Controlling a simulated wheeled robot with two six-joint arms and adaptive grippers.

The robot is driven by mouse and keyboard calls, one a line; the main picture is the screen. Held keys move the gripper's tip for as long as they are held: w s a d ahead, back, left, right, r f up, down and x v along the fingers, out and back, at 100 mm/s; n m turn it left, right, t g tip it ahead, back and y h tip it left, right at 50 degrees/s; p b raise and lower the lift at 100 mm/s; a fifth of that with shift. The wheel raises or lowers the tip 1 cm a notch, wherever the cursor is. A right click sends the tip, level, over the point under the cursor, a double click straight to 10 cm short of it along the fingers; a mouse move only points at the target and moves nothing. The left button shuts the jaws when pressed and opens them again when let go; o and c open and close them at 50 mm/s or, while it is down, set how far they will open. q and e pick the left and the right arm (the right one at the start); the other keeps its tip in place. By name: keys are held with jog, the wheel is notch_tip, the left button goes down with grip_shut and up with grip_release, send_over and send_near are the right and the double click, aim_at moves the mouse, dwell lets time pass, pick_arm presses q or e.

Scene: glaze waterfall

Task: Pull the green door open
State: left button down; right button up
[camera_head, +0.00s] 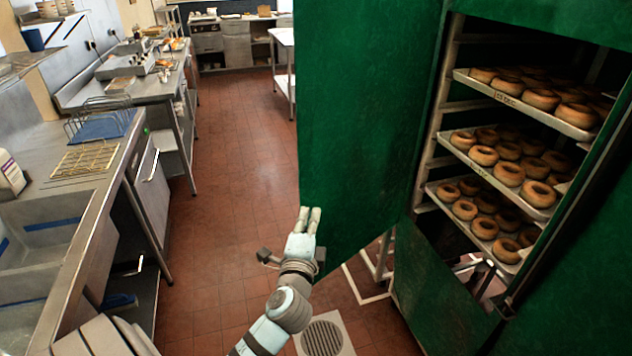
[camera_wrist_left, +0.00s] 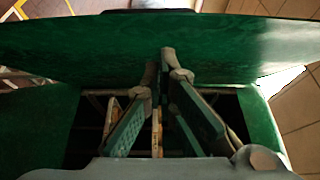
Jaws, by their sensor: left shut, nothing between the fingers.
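The green door (camera_head: 355,110) stands swung wide open, to the left of the green cabinet (camera_head: 407,270). In the left wrist view the door (camera_wrist_left: 100,50) fills the upper part as a broad green panel. My left gripper (camera_head: 309,218) is at the door's lower left edge in the head view. Its fingers (camera_wrist_left: 158,72) are shut with nothing between them, and their tips are close to or against the door's face; I cannot tell which. My right gripper is not in view.
Trays of doughnuts (camera_head: 505,165) sit on racks inside the open cabinet. A steel counter with a sink (camera_head: 45,240) runs along the left. The tiled floor (camera_head: 235,150) between counter and door is clear. A floor drain (camera_head: 322,338) lies below my left arm.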

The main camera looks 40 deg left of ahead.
aim_at(309, 186)
pick_arm(q)
jog(key=x, duration=0.4)
jog(key=a+x, duration=0.1)
jog(key=x, duration=0.3)
jog(key=s+a+x, duration=0.1)
jog(key=x, duration=0.3)
jog(key=shift+w+a+f, duration=0.1)
jog(key=shift+w+f, duration=0.05)
jog(key=shift+f, duration=0.2)
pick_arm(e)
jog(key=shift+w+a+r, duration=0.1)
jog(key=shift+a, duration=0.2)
pick_arm(q)
jog(key=shift+w, duration=0.1)
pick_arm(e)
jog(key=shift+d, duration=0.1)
